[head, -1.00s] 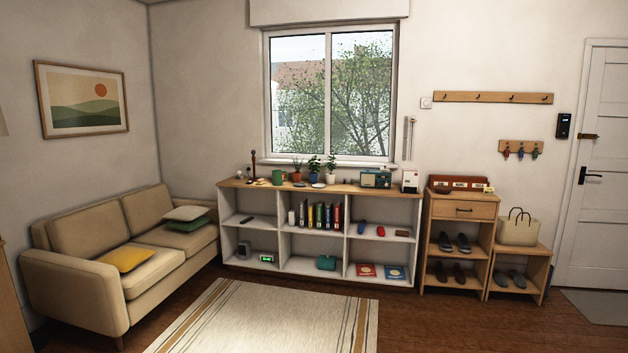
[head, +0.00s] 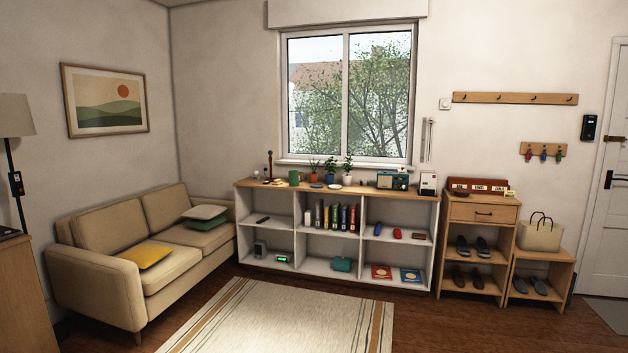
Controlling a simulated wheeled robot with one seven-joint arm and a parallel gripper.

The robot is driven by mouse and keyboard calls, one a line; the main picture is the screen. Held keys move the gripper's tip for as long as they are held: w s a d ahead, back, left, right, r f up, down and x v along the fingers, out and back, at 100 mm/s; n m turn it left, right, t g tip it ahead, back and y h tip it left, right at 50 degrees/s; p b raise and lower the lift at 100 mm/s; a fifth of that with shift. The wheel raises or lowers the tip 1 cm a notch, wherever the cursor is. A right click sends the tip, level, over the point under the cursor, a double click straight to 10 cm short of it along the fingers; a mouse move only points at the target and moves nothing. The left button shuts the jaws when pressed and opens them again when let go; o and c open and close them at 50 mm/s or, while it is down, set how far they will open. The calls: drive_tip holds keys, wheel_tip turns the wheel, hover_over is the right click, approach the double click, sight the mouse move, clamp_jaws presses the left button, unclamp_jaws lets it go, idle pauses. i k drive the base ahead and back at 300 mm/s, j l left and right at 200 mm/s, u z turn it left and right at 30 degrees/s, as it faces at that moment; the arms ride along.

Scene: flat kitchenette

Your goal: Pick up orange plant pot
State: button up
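The orange plant pot (head: 314,178) stands upright on the wooden top of the low white shelf unit (head: 256,184), under the window. It is small in the head view and holds a thin green plant. A green mug (head: 294,178) stands to its left and a blue plant pot (head: 330,178) close to its right. A white plant pot (head: 347,180) stands further right. My gripper is not in view.
A pale striped rug (head: 270,318) lies on the floor before the shelf unit. A beige sofa (head: 90,243) stands at the left, and a wooden shoe cabinet (head: 482,212) at the right. A radio (head: 392,180) shares the shelf top. The floor over the rug is clear.

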sight(313, 177)
drive_tip(key=i, duration=4.7)
drive_tip(key=i+u, duration=0.15)
drive_tip(key=i, duration=0.3)
drive_tip(key=i+l+u, duration=0.1)
drive_tip(key=i, duration=0.35)
drive_tip(key=i+l+u, duration=0.15)
drive_tip(key=i, duration=0.25)
drive_tip(key=i+l+u, duration=0.1)
drive_tip(key=i, duration=0.35)
drive_tip(key=i+l+u, duration=0.15)
drive_tip(key=i+l, duration=0.15)
drive_tip(key=i, duration=0.15)
drive_tip(key=i+l, duration=0.15)
drive_tip(key=i, duration=0.25)
